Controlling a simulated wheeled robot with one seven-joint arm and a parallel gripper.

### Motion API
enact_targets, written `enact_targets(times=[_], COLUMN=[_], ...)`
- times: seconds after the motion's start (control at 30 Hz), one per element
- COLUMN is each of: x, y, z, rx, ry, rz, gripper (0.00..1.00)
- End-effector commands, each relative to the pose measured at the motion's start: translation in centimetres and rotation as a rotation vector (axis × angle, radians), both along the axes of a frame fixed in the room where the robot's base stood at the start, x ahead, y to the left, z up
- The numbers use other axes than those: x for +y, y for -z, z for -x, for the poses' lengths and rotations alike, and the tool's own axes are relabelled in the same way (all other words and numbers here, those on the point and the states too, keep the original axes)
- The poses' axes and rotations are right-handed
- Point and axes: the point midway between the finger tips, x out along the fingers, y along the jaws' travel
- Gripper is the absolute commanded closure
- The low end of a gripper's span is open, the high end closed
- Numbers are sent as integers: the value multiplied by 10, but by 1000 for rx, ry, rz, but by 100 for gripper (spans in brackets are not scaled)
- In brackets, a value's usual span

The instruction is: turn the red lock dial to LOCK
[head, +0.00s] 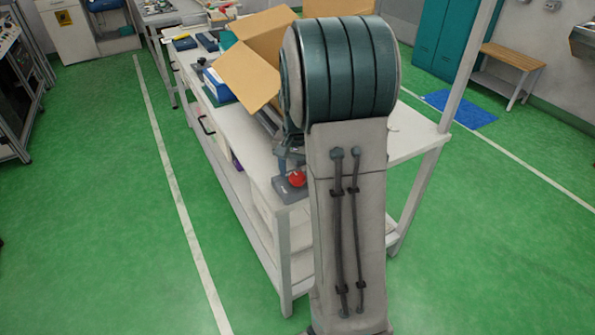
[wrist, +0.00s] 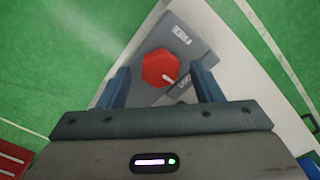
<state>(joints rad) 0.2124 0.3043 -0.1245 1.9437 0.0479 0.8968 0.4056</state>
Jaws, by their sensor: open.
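The red lock dial (wrist: 158,64) sits on a grey plate (wrist: 196,50) at the corner of the white bench. In the wrist view FREE is printed on the plate above right of the dial. A second label below right is only partly readable. The dial's white pointer mark is at its lower right edge. My gripper (wrist: 161,72) is open, with one blue finger on each side of the dial in this view; contact cannot be told. In the head view the dial (head: 297,179) shows beside my arm, which hides part of the gripper.
The white bench (head: 235,128) carries an open cardboard box (head: 247,75) and a blue box (head: 219,86) behind my arm. Green floor (head: 110,220) is clear on the left. A wooden bench (head: 513,55) and teal lockers (head: 447,38) stand at the far right.

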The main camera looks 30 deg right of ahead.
Motion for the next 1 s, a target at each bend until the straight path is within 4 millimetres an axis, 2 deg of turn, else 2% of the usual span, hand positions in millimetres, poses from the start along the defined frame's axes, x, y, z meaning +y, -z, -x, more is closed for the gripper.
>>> enact_targets(times=[0.5, 0.7, 1.0], x=[-1, -1, -1], y=[-107, -129, -133], z=[-1, 0, 0], rx=[-6, -3, -3], ry=[1, 1, 1], rz=[3, 1, 1], gripper=[41, 41, 41])
